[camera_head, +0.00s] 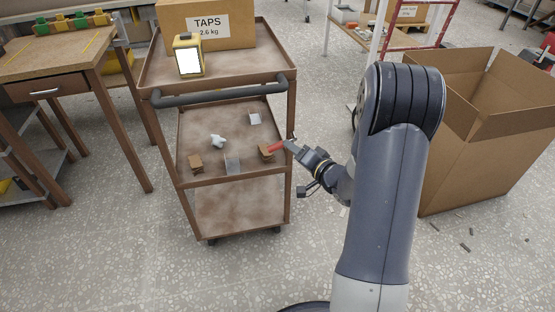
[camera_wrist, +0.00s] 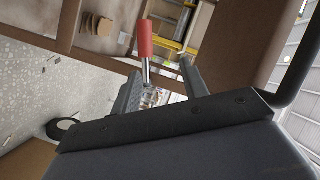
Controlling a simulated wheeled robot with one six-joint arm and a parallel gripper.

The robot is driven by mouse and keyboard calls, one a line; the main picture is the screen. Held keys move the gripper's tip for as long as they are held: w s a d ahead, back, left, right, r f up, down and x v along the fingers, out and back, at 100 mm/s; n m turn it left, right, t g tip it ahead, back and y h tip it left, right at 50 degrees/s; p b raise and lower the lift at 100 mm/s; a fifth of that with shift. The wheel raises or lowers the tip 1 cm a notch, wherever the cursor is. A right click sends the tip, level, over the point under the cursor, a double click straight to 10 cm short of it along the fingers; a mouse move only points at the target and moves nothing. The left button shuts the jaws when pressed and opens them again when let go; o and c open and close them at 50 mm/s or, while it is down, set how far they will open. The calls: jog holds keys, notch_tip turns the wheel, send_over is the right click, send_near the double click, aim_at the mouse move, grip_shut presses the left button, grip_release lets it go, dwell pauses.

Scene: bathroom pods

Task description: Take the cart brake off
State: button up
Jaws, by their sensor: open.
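The cart (camera_head: 235,178) is a brown trolley with a dark push handle and several shelves. A brake lever with a red grip (camera_head: 276,147) shows at the cart's right side, in front of my gripper (camera_head: 291,146). In the wrist view the red grip (camera_wrist: 145,40) sits on a metal shaft that runs down between the two fingers of my gripper (camera_wrist: 160,68), nearer the left finger. The fingers stand apart, one on each side of the shaft. I cannot tell whether either finger touches it. The foot of the shaft is partly hidden by my gripper.
A TAPS box (camera_head: 207,24) and a lit yellow lamp (camera_head: 188,56) stand on the cart's top tray. Small parts lie on the shelf below. A large open cardboard box (camera_head: 490,150) stands to the right, a wooden workbench (camera_head: 60,60) to the left.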

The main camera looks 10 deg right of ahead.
aim_at(280, 145)
notch_tip(280, 145, down, 4)
jog(key=y+b, duration=0.2)
jog(key=y, duration=0.1)
jog(key=b+x, duration=0.1)
jog(key=x, duration=0.9)
jog(key=shift+m+t+b, duration=0.3)
jog(key=shift+m+b, duration=0.1)
jog(key=shift+w+r, duration=0.1)
jog(key=shift+r, duration=0.05)
jog(key=shift+c, duration=0.4)
grip_shut()
